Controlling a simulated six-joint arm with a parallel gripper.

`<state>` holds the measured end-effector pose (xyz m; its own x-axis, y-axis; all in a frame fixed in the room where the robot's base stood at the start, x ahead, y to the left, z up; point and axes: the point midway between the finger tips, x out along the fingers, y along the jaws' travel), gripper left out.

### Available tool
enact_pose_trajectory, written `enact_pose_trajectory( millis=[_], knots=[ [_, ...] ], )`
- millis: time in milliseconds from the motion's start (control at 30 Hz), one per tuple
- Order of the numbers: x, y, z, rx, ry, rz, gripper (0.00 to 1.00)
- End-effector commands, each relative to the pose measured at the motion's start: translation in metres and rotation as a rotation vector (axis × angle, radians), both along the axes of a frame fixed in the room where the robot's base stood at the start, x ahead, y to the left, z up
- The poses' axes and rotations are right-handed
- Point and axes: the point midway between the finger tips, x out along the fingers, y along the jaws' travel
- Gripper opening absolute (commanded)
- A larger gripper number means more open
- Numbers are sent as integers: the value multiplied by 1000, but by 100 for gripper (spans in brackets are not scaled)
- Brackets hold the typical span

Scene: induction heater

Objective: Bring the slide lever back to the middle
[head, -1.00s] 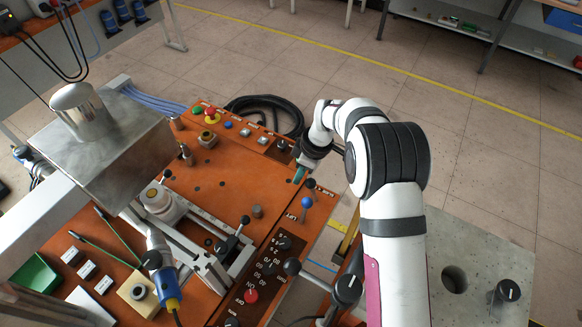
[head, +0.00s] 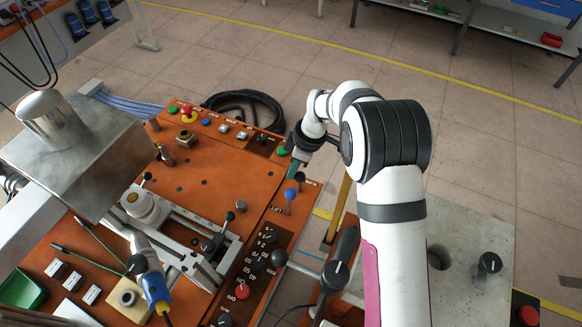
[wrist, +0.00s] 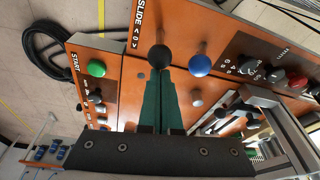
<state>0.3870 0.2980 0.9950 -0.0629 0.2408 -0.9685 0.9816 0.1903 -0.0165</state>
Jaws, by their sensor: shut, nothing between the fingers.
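The slide lever has a black ball knob (wrist: 160,56) beside the SLIDE label in the wrist view. In the head view its dark knob (head: 300,176) is near the right edge of the orange panel, beside the blue-knobbed lever (head: 290,194). My gripper (wrist: 161,73) has green fingers that are shut and empty. Their tips are right at the black knob; whether they touch it I cannot tell. In the head view my gripper (head: 294,170) hangs low beside the knob. The slide lever's shaft is mostly hidden, so its exact tilt is unclear.
The blue knob (wrist: 200,65) stands close to the right of the black one in the wrist view. A green START button (wrist: 96,68) is to the left. Another black ball lever (head: 279,258) and a red knob (head: 242,291) are nearer on the panel.

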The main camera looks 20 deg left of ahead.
Motion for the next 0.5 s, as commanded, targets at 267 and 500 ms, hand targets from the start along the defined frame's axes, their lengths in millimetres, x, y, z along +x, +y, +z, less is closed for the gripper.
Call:
enact_pose_trajectory(
  millis=[267,500],
  knots=[
    [-5,27,29,3,-4,-2,0],
    [-2,-5,81,1,-1,-1,0]
  ],
)
